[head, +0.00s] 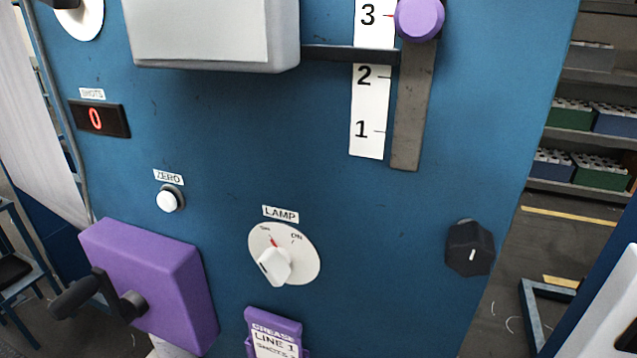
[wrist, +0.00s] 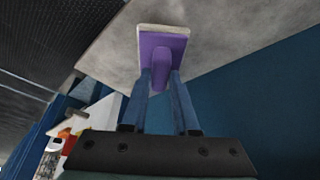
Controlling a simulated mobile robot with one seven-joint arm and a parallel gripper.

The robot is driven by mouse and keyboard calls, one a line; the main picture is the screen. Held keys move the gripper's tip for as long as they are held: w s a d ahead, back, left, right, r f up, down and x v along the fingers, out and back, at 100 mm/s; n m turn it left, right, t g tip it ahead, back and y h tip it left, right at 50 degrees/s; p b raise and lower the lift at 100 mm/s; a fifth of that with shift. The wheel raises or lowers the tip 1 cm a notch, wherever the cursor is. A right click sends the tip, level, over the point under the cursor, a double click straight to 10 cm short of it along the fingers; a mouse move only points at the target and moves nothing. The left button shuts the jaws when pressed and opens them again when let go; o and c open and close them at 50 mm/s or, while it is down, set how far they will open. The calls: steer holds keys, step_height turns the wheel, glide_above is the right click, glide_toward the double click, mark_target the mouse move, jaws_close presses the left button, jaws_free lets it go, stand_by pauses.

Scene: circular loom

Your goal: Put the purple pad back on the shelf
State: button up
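The purple pad (wrist: 163,48) shows in the wrist view, with a pale cream layer along its far edge and a purple grip on the near side. My gripper (wrist: 161,78) has its two blue fingers on either side of that grip and appears shut on it. The pad is in front of a mottled grey surface (wrist: 225,45); whether they touch is not clear. My gripper and the pad are not in the head view.
A blue machine panel (head: 350,220) fills the head view. It carries a purple crank box (head: 155,285), a lamp dial (head: 284,254), a white button (head: 170,199), a black knob (head: 469,248), a purple-knobbed slider (head: 419,18) and a grey box (head: 212,35) that juts out.

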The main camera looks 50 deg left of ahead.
steer(key=o, duration=0.5)
steer(key=shift+r, duration=0.1)
steer(key=shift+p+v, duration=1.4)
steer(key=shift+v, duration=5.05)
steer(key=shift+s, duration=0.1)
